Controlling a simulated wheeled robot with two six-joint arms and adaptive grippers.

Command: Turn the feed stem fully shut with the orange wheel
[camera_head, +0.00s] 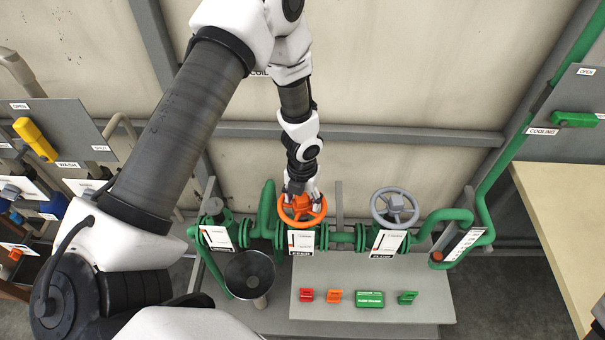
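The orange wheel (302,210) sits on the green feed valve in the middle of the pipe run. A white label plate (301,242) reading FEED hangs just below it. My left gripper (302,194) comes down from above, with its fingers at the upper part of the wheel's rim and hub. The fingers overlap the wheel, and I cannot tell whether they are closed on it. The stem under the wheel is hidden. My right gripper is not in view.
A grey wheel (395,207) stands on the valve to the right, with a label plate (388,243) below. A grey bench (430,297) in front holds several small red, orange and green items. A dark round funnel (250,274) stands at left. A pale table (560,215) is at far right.

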